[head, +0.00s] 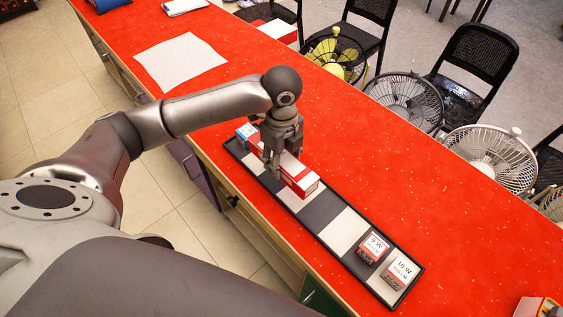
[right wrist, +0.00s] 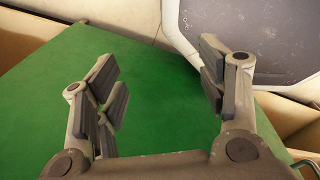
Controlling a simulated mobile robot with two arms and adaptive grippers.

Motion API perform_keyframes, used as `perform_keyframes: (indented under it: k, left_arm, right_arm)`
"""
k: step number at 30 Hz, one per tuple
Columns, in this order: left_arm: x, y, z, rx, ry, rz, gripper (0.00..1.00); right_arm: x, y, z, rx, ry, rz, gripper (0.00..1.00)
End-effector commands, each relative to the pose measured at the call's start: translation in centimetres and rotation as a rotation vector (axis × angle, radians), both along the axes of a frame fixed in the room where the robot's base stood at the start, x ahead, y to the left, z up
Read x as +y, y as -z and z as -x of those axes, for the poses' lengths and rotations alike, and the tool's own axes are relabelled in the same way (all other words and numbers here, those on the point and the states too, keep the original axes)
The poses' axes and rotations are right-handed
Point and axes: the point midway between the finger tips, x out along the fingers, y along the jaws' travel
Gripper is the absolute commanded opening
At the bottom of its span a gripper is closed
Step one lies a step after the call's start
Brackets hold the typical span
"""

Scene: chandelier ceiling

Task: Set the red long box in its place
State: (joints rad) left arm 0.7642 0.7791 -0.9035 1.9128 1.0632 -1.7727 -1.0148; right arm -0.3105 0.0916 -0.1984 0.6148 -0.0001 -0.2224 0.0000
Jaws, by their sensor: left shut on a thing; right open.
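The red long box (head: 301,178), red with white faces, is held in my left gripper (head: 279,165) over the far half of a narrow black-rimmed tray (head: 318,239). The fingers hide part of the box, and I cannot tell whether it touches the tray. The tray has alternating dark and white sections. My right gripper (right wrist: 163,82) is open and empty in the right wrist view, in front of a green panel.
Two small red-and-white boxes (head: 373,247) (head: 401,271) stand in the tray's near end. A white sheet (head: 180,61) lies on the red counter (head: 440,220). Fans (head: 405,98) and chairs (head: 474,65) stand beyond.

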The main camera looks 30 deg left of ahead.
Motion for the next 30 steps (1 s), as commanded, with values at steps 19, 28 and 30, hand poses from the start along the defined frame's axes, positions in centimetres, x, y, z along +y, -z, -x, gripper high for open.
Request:
perform_keyframes:
  k: [19,28,30]
  left_arm:
    - [1.6,6.8,-3.1,0.001,0.002,0.001,0.0]
    - [1.6,7.3,-3.2,-0.002,0.002,0.001,0.0]
    - [1.6,7.4,-3.1,-0.001,0.002,0.0,0.0]
  right_arm:
    - [1.4,-1.5,-0.7,-0.01,0.004,-0.017,0.66]
    - [0.9,-1.4,-0.7,-0.011,0.001,-0.011,0.66]
    - [0.8,-1.4,-0.8,-0.012,0.001,-0.01,0.66]
